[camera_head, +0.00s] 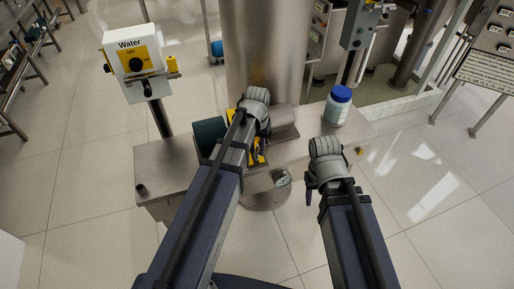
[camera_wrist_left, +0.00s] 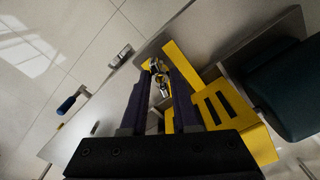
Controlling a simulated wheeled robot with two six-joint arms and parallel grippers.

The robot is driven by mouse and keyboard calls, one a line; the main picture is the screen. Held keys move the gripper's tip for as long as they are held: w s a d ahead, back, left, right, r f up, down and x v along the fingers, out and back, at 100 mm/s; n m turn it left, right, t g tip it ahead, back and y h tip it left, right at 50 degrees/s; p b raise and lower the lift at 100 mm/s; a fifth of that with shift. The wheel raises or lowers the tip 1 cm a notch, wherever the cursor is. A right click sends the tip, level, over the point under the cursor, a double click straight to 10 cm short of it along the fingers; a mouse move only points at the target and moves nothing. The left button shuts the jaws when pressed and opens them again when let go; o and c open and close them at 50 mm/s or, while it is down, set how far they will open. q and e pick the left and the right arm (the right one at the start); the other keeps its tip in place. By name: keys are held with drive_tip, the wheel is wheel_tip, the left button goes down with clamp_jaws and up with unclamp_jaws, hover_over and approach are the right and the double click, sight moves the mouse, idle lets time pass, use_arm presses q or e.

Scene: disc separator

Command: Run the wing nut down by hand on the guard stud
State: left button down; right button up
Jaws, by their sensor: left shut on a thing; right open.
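The yellow guard (camera_wrist_left: 225,105), a slotted plate with a raised strip, fills the middle right of the left wrist view. In the head view only bits of it (camera_head: 257,152) show beside my left arm. My left gripper (camera_wrist_left: 158,82) is shut on a small shiny metal piece (camera_wrist_left: 157,67) beside the guard, which looks like the wing nut. The stud is hidden or too small to make out, so I cannot tell how far the nut is on it. My right gripper (camera_head: 312,190) is open and apart from the guard, at the right of the machine's front; its fingers are barely visible.
A dark green motor (camera_head: 209,136) stands left of the guard. A steel column (camera_head: 262,50) rises behind. A white jar with a blue lid (camera_head: 338,105) stands on the steel base (camera_head: 165,165) at right. A water control box (camera_head: 135,60) stands at left. A round gauge (camera_head: 283,179) is in front.

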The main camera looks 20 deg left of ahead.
use_arm(q)
drive_tip(key=shift+f+b, duration=0.55)
drive_tip(key=shift+f, duration=0.1)
idle(0.3)
drive_tip(key=shift+m, duration=1.6)
drive_tip(key=shift+m, duration=1.6)
drive_tip(key=shift+m, duration=1.7)
